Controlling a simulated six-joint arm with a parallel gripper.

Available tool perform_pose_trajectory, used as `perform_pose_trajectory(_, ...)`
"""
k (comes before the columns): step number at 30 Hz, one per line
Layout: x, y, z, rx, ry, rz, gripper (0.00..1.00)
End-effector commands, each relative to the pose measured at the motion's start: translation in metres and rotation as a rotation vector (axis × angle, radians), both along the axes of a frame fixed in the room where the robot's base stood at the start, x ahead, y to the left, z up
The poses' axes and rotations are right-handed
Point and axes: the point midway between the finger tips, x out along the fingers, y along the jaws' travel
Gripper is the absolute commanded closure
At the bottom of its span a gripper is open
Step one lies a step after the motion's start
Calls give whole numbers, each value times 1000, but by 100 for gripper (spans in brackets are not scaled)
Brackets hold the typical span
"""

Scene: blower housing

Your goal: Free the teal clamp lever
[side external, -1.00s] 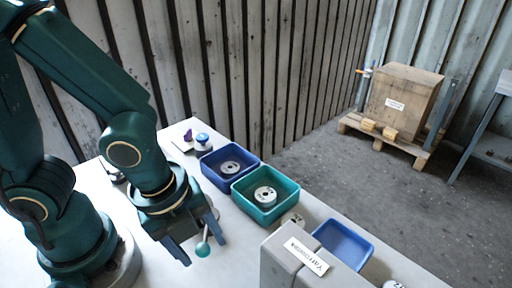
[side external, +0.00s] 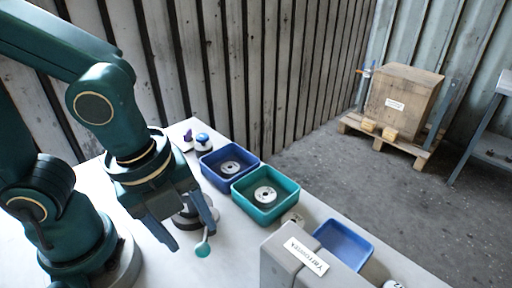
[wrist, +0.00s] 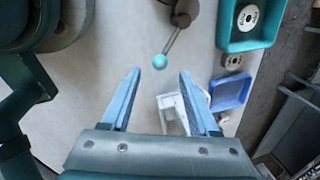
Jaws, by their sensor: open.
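The clamp lever's teal ball knob (side external: 203,250) shows below my gripper (side external: 191,239) in the side view. In the wrist view, the teal knob (wrist: 159,61) sits at the end of a thin grey rod (wrist: 171,40). The rod runs up to a dark round housing (wrist: 185,12), cut off by the frame's top edge. My gripper (wrist: 160,73) is open and empty. In the wrist view the knob appears between and just beyond the fingertips, with no visible contact. In the side view my gripper hides part of the housing (side external: 186,220).
A blue bin (side external: 211,177) and a teal bin (side external: 242,202) hold round metal parts. Another blue bin (side external: 347,236) looks empty. A grey block with a label (side external: 278,262) stands at the front right. A blue-topped button (side external: 203,141) is at the back. Bare table surrounds the knob.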

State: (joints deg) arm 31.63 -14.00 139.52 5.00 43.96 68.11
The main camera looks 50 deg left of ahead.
Motion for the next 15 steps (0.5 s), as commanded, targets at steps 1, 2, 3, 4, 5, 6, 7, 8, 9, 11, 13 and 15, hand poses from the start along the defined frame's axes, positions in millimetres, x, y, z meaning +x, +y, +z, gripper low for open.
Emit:
perform_pose_trajectory(1,0,0,0,0,0,0,39)
perform_pose_trajectory(2,0,0,0,0,0,0,39)
perform_pose_trajectory(3,0,0,0,0,0,0,39)
perform_pose_trajectory(4,0,0,0,0,0,0,39)
perform_pose_trajectory(5,0,0,0,0,0,0,39)
perform_pose_trajectory(6,0,0,0,0,0,0,50)
perform_pose_trajectory(7,0,0,0,-1,0,3,62)
perform_pose_trajectory(8,0,0,0,-1,1,9,73)
perform_pose_trajectory(9,-2,1,0,1,9,25,88)
perform_pose_trajectory(11,-5,4,0,9,32,72,100)
perform_pose_trajectory(13,-4,4,9,10,50,161,100)
perform_pose_trajectory(15,0,2,18,23,80,257,100)
